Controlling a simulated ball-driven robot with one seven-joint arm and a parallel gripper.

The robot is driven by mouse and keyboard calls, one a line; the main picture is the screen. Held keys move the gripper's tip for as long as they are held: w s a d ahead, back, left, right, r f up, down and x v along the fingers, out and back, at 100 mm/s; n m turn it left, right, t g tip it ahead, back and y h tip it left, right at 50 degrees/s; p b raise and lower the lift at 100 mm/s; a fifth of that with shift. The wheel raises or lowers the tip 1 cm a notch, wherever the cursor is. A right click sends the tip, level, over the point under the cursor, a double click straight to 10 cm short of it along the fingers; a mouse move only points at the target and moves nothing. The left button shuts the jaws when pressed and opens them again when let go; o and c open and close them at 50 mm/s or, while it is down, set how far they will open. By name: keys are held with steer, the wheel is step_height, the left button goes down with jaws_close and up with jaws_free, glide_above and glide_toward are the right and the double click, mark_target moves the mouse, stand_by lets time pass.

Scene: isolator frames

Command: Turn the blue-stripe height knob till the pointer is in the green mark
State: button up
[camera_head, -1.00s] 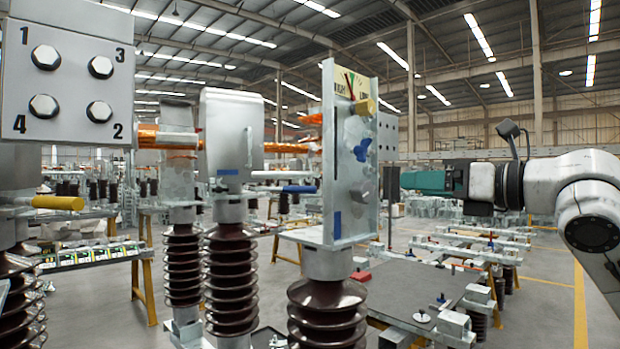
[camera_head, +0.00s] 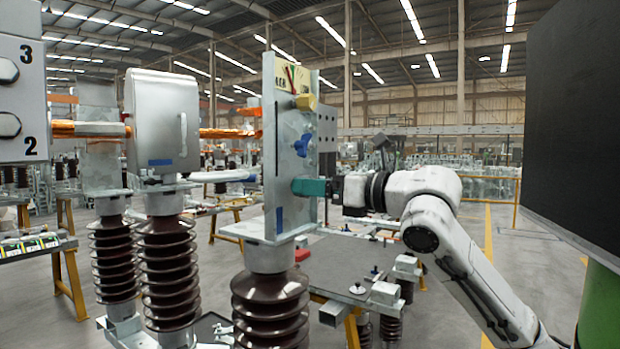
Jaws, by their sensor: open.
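An upright grey metal plate (camera_head: 284,175) stands on a brown insulator in the middle of the head view. A blue knob (camera_head: 303,145) sticks out of its right face, with a yellow knob (camera_head: 306,102) above it. A dial (camera_head: 290,77) with a red pointer and a green mark is at the plate's top; it is seen too slantwise to tell where the pointer stands. A blue stripe (camera_head: 279,220) is low on the plate's edge. My gripper (camera_head: 304,187), with teal fingers, is beside the plate and below the blue knob. It is open, and its fingers look apart from the knob.
A grey housing (camera_head: 165,125) on a brown insulator stands left of the plate. Behind and below my arm is a dark workbench (camera_head: 345,262) with small parts. A large dark panel (camera_head: 575,120) is at the right. Floor shows free right of the bench.

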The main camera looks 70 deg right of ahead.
steer(key=shift+x, duration=0.75)
steer(key=shift+c, duration=0.2)
steer(key=c, duration=1)
steer(key=shift+f+m+b, duration=0.1)
steer(key=shift+m+b, duration=0.2)
steer(key=shift+b, duration=0.05)
